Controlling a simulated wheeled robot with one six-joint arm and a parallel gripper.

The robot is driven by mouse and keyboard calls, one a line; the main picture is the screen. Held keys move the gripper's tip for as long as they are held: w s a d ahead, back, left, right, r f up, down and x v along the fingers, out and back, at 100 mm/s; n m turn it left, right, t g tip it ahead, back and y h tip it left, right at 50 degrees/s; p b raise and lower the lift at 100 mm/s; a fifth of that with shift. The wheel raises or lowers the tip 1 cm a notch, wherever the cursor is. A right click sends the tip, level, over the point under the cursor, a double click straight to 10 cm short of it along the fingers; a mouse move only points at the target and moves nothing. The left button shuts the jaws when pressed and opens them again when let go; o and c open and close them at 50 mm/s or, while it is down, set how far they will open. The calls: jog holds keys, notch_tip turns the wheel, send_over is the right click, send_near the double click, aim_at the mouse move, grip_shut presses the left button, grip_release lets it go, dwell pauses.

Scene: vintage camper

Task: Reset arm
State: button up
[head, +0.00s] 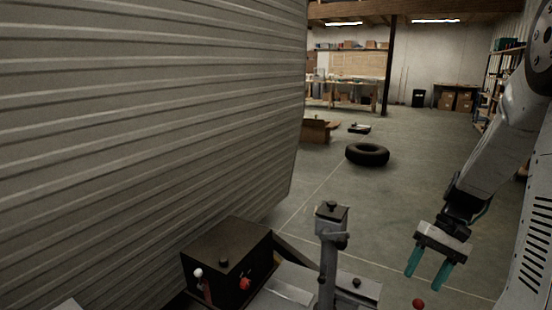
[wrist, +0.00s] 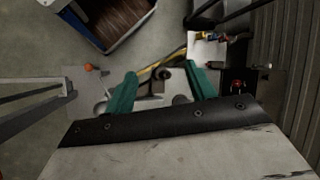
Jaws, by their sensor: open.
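My gripper (head: 429,268) hangs at the lower right of the head view, its two teal fingers pointing down and apart. It is open, with nothing between the fingers. In the wrist view my gripper (wrist: 161,88) shows the same two teal fingers spread, above a metal hitch part that lies below them. My grey arm (head: 500,135) comes down from the upper right.
A ribbed camper wall (head: 140,110) fills the left. A dark box (head: 228,262) with a red knob and a grey hitch post (head: 330,250) stand at the front. A tyre (head: 367,154) lies on the open concrete floor. A blue-edged bin (wrist: 110,20) shows in the wrist view.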

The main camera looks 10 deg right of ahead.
jog(key=s+a+r+n+t+h, duration=0.1)
jog(key=s+a+r+n+h, duration=0.1)
jog(key=s+a+r, duration=0.4)
jog(key=s+a+r+n+t+h, duration=0.2)
jog(key=s+a+r, duration=0.4)
jog(key=a, duration=0.7)
notch_tip(320, 180, up, 3)
jog(key=shift+s+a+f+n+h, duration=0.2)
jog(key=shift+n+h, duration=0.5)
jog(key=shift+h, duration=0.3)
